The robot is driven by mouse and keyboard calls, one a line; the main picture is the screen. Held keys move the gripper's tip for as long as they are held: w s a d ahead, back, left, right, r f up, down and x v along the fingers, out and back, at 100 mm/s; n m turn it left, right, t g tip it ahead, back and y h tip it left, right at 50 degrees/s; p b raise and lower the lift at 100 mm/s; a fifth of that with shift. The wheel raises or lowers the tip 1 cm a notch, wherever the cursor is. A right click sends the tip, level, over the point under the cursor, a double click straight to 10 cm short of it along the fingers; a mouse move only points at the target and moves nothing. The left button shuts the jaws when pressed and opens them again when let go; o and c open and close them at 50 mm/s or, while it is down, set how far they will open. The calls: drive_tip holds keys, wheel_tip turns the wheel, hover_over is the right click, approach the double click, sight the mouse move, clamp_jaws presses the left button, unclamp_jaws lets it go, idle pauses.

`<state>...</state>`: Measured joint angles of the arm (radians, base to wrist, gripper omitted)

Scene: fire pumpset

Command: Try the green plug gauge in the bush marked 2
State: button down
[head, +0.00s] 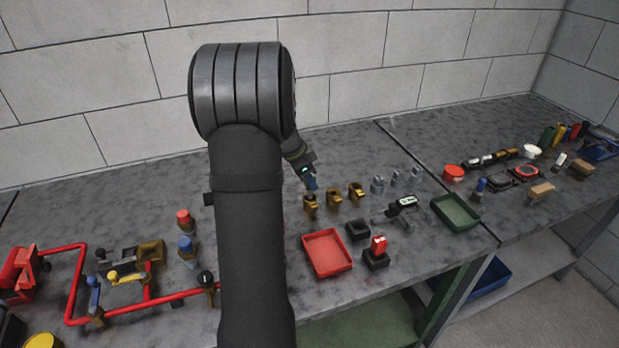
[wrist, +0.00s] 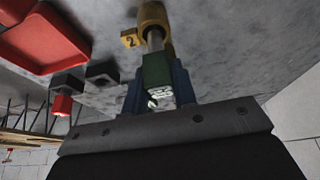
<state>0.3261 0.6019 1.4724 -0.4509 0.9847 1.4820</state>
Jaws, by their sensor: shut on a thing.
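My gripper (head: 311,184) is shut on the green plug gauge (wrist: 156,70), whose green body sits between the blue fingers in the wrist view. The gauge's silver pin (wrist: 154,38) points at a brass bush (wrist: 152,14) with a yellow tag marked 2 (wrist: 131,39). The pin's tip meets or overlaps the bush's mouth; I cannot tell whether it is inside. In the head view my gripper is over the leftmost brass bush (head: 310,204) of the row, and the gauge is too small to make out there.
Two more brass bushes (head: 333,197) (head: 356,191) stand close to the right. A red tray (head: 327,254), a black block (head: 358,230) and a green tray (head: 456,212) lie in front. Red pipework (head: 78,285) is at left. Bench behind the bushes is clear.

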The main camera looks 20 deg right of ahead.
sight(309, 188)
drive_tip(key=shift+f, duration=1.85)
idle(0.6)
drive_tip(key=shift+r, duration=0.2)
idle(1.2)
drive_tip(key=shift+r, duration=3.05)
